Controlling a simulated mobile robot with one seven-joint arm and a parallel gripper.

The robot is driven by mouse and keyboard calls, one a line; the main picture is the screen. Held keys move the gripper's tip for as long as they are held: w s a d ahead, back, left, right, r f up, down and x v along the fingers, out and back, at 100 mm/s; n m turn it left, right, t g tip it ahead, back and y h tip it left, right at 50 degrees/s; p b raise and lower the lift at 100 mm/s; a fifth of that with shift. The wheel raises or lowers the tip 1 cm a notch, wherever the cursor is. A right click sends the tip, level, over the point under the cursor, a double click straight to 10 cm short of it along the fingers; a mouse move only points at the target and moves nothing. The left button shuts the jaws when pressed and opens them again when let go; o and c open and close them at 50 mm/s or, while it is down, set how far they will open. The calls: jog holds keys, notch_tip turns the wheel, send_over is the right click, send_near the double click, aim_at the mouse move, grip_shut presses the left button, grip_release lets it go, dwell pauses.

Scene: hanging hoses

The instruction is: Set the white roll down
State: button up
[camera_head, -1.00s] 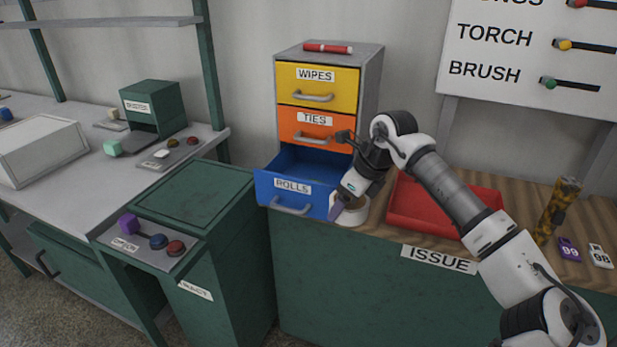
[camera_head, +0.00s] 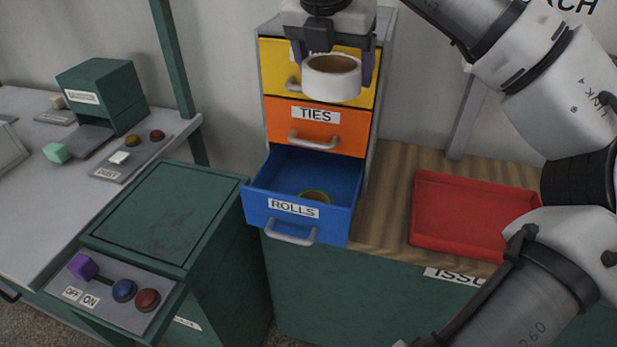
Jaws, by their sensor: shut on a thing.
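The white roll (camera_head: 331,84) is a short white ring with a brown inner core. My gripper (camera_head: 331,70) is shut on it, one finger on each side, and holds it upright in the air. In the picture it overlaps the yellow drawer, whose label is mostly hidden. Below it, the blue drawer (camera_head: 262,211) marked ROLLS is pulled open. A roll with a green rim (camera_head: 315,197) lies inside the blue drawer near its front.
A red tray (camera_head: 470,215) lies on the wooden counter (camera_head: 388,205) to the right and looks empty. The orange TIES drawer (camera_head: 315,125) is closed. A green cabinet (camera_head: 160,215) stands left of the drawers. Bare counter shows between drawers and tray.

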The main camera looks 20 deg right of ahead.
notch_tip(320, 180, down, 20)
jog(key=p, duration=0.4)
jog(key=shift+s+r, duration=0.15)
jog(key=shift+r, duration=0.05)
jog(key=shift+f+b, duration=0.4)
jog(key=shift+b, duration=0.4)
jog(key=o, duration=1)
jog(key=shift+r, duration=0.15)
jog(key=b+v, duration=0.1)
jog(key=v, duration=1.1)
jog(key=shift+r, duration=0.25)
